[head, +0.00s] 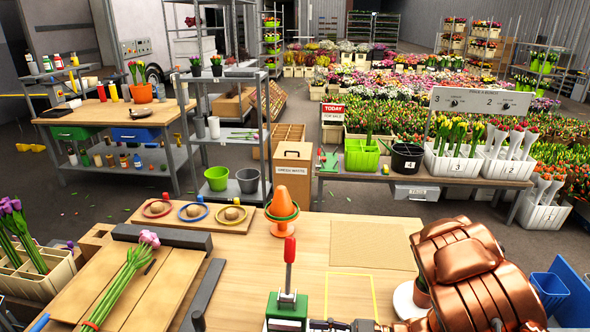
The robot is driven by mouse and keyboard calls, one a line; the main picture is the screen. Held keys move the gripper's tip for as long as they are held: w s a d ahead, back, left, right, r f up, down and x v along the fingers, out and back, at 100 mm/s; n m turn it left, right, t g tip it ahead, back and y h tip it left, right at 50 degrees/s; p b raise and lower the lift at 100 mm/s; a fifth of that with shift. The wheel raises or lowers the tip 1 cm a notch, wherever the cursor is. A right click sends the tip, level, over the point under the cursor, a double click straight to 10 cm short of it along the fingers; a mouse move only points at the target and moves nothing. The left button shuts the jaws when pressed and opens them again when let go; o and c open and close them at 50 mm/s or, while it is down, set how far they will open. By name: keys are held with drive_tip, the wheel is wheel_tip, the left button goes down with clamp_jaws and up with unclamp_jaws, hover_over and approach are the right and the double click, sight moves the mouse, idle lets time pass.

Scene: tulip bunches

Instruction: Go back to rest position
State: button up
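My copper-coloured arm fills the lower right of the head view. Dark metal parts at the bottom edge, left of the arm, look like part of my gripper (345,325). The frame edge cuts them off, so I cannot see whether the fingers are open or hold anything. They are close to the right side of a green box (287,312) with an upright red lever (290,262). A bunch of pink-purple tulips (124,276) lies on a wooden board at the left, with a red band around its stems.
The wooden worktable (250,250) carries an orange cone (292,190) with a green ring, a board with three coloured rings (193,212) and a yellow outlined square (350,295). A white crate of tulips (40,280) is at far left.

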drive_tip(key=w+d+m+t+h, duration=0.2)
drive_tip(key=w+d+t+h, duration=0.3)
drive_tip(key=w+d+h, duration=0.8)
drive_tip(key=d+r+m+h, duration=0.65)
drive_tip(key=d+r, duration=0.25)
drive_tip(key=d, duration=0.5)
drive_tip(key=s+r+m+g+h, duration=0.1)
drive_tip(key=s+r+m+g, duration=0.15)
drive_tip(key=s, duration=0.45)
drive_tip(key=s+r+m+g+h, duration=0.1)
drive_tip(key=s+m, duration=0.2)
drive_tip(key=s, duration=0.4)
drive_tip(key=s+a+m+g+y, duration=0.1)
drive_tip(key=s+a+g+y, duration=0.1)
drive_tip(key=s+a, duration=0.5)
drive_tip(key=s+a+m+g+y, duration=0.1)
drive_tip(key=s+a+g, duration=0.3)
drive_tip(key=s+a, duration=0.4)
drive_tip(key=s+y, duration=0.1)
drive_tip(key=s, duration=0.6)
drive_tip(key=shift+a, duration=0.15)
